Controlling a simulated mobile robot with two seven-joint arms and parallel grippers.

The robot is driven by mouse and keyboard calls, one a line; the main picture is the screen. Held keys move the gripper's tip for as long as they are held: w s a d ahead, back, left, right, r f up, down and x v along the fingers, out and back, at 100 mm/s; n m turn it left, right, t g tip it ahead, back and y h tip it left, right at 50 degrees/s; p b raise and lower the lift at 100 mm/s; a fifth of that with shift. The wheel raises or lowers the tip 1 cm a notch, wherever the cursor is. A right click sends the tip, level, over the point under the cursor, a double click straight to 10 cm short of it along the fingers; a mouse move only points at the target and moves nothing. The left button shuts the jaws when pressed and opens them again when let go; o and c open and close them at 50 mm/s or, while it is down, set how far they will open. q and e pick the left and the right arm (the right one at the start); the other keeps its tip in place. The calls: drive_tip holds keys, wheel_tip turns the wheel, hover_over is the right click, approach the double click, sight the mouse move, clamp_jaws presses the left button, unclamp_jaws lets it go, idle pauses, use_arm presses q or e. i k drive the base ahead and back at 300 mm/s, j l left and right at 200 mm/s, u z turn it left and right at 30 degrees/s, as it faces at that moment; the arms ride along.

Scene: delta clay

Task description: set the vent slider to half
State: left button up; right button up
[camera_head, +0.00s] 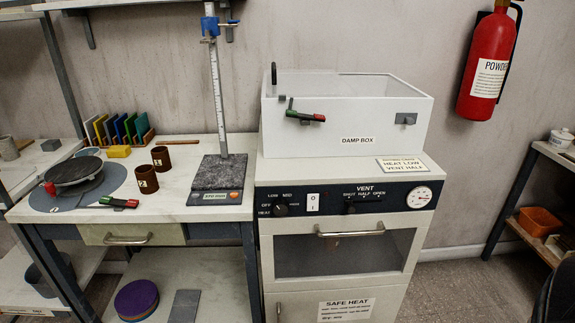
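The vent slider (350,208) is a small dark knob on the dark control panel (405,196) of the white heating cabinet. Above it the panel is marked VENT, with SHUT, HALF and OPEN from left to right. The knob appears to sit at the left, under SHUT, but it is small and dark against the panel. A card (405,165) on the cabinet top reads HEAT LOW, VENT HALF. Neither of my grippers is in view.
The panel also holds a heat knob (281,209), a white switch (312,203) and a round dial (419,197). The damp box (372,139) stands on the cabinet above. A handle (350,231) sticks out from the door below. The worktable (185,207) on the left holds several objects.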

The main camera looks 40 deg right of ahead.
sight(351, 210)
drive_tip(key=z, duration=1.55)
